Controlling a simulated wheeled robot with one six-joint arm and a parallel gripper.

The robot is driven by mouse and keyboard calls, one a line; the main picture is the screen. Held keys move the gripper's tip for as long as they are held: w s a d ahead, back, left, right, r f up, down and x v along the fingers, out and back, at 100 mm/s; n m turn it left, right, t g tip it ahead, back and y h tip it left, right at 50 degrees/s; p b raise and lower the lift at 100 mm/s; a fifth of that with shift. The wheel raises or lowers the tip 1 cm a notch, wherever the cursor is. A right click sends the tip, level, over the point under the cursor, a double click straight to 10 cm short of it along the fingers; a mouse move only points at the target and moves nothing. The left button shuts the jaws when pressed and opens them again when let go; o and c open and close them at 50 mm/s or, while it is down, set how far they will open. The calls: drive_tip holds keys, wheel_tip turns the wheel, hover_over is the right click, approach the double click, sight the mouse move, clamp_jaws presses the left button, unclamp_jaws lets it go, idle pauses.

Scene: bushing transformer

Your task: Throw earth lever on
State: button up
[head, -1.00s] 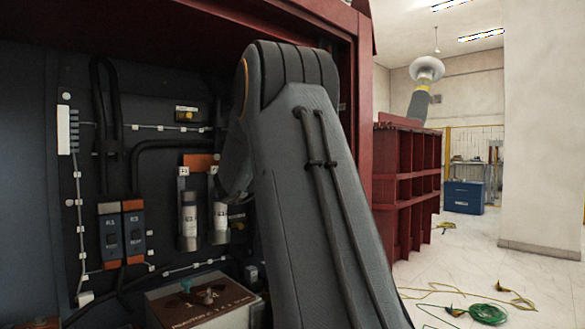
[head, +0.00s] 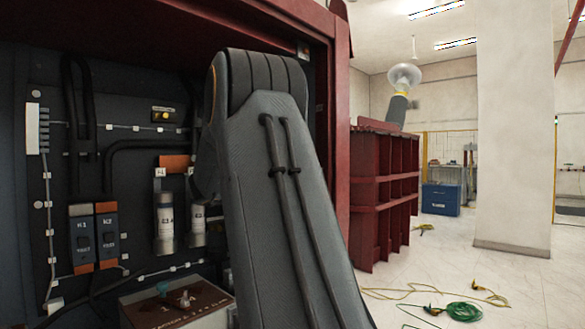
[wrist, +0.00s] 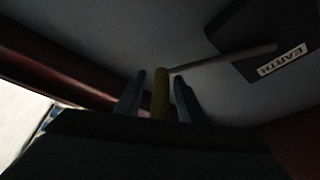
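In the wrist view, the earth lever (wrist: 225,59) is a pale thin rod. It runs from a dark mount with a white EARTH label (wrist: 282,59) at upper right down to a yellow handle (wrist: 161,94). My gripper (wrist: 158,92) has one finger on each side of the yellow handle. Dark gaps show between the handle and both fingers, so the gripper looks open around it, not clamped. In the head view, my arm reaches into the red cabinet and hides the gripper and the lever.
The red cabinet's frame (head: 338,150) stands close to the right of my arm. Inside are grey-orange switches (head: 107,236), two cylinders and a box (head: 180,300) with small levers.

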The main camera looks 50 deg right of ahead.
drive_tip(key=v, duration=0.8)
drive_tip(key=shift+b, duration=0.3)
drive_tip(key=shift+d, duration=0.1)
